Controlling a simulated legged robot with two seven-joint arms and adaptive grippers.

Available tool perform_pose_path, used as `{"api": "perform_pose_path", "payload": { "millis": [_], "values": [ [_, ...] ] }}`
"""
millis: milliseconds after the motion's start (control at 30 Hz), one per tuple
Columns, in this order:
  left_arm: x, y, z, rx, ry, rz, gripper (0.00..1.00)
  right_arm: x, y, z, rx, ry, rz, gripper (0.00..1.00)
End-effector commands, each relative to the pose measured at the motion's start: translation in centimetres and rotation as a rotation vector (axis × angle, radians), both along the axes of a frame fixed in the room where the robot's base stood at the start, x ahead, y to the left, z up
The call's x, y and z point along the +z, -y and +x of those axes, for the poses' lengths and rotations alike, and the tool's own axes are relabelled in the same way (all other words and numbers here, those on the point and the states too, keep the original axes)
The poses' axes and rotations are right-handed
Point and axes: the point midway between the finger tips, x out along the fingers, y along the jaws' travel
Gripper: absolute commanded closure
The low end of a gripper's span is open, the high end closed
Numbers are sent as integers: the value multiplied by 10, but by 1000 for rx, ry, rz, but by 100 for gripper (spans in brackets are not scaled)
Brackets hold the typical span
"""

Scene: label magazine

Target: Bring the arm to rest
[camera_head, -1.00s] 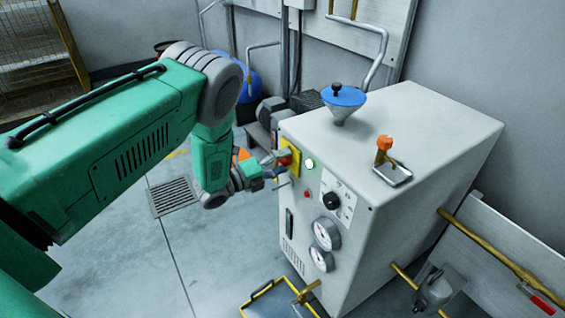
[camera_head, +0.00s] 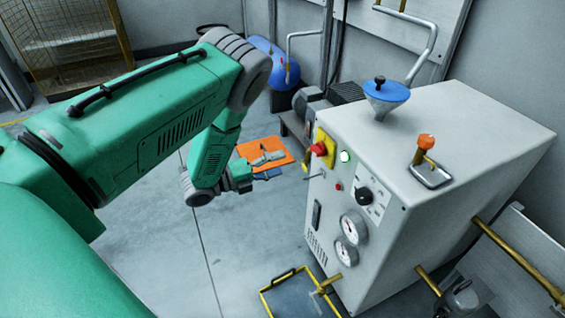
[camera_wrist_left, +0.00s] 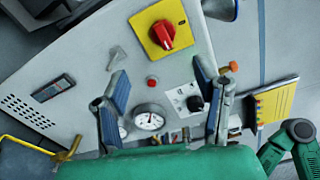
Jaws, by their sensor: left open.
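My left arm reaches in from the left in the head view. Its left gripper (camera_head: 270,166) is open and empty, left of the machine's front panel and apart from it. In the left wrist view the two blue-padded fingers of the left gripper (camera_wrist_left: 163,80) stand wide apart with nothing between them. The red knob also shows in the wrist view (camera_wrist_left: 164,35). My right gripper is not in view.
A blue funnel (camera_head: 387,92) and an orange-topped valve (camera_head: 426,142) stand on the machine. An orange mat (camera_head: 285,149) lies behind the gripper. A yellow-rimmed tray (camera_head: 287,298) is on the floor. Brass pipes (camera_head: 520,262) stick out at right. Floor below the arm is clear.

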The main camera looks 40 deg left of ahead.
Motion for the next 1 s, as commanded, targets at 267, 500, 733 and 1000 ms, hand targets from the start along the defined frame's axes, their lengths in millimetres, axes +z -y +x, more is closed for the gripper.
{"api": "perform_pose_path", "payload": {
  "millis": [267,500,733,1000],
  "values": [
    [0,0,0,0,0,0,44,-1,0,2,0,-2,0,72],
    [-4,3,-2,39,-79,-45,44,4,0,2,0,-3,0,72],
    [-46,25,-50,416,-686,-435,44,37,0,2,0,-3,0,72],
    [-67,66,-219,1224,-1364,-962,44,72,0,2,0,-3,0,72]
  ]
}}
